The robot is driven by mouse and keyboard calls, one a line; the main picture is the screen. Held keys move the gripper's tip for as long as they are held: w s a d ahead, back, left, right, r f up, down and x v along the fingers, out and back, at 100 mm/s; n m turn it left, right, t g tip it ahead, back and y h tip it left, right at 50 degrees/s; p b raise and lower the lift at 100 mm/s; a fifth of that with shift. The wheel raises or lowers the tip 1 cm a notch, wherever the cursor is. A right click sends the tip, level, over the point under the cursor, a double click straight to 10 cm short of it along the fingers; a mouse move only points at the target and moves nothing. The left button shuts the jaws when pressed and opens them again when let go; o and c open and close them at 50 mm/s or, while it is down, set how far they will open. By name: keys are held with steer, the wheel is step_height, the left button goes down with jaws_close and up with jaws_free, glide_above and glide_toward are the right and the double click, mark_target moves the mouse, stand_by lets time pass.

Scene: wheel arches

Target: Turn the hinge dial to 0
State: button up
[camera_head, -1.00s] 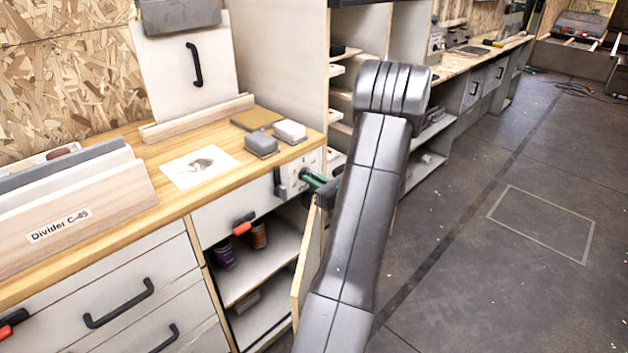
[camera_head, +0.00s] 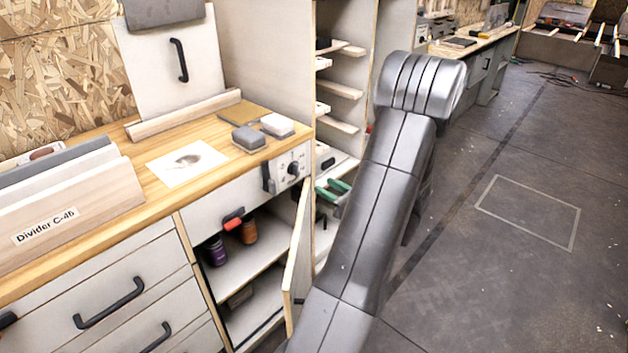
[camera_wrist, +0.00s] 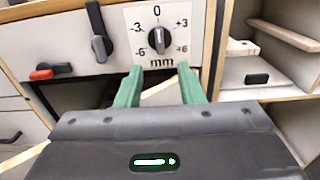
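The hinge dial (camera_wrist: 159,40) is a dark round knob on a white plate marked 0 at the top, -3 and +3, -6 and +6, and "mm". Its grip bar stands about upright, its light mark towards the 0. The dial also shows in the head view (camera_head: 293,169), at the right end of the bench front. My gripper (camera_wrist: 158,72) is open and empty; its two green fingers stand apart, below and in front of the dial, not touching it. In the head view the green fingers (camera_head: 334,189) are partly hidden by my arm.
A black lever (camera_wrist: 100,46) and a red-tipped handle (camera_wrist: 52,71) sit left of the dial. An open cabinet door (camera_head: 298,262) stands below it. Shelves (camera_head: 340,88) are on the right. Two blocks (camera_head: 262,132) lie on the bench. The floor at right is clear.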

mark_target(299, 172)
steer(key=shift+v, duration=2)
steer(key=x, duration=1.4)
steer(key=shift+s+d, duration=0.1)
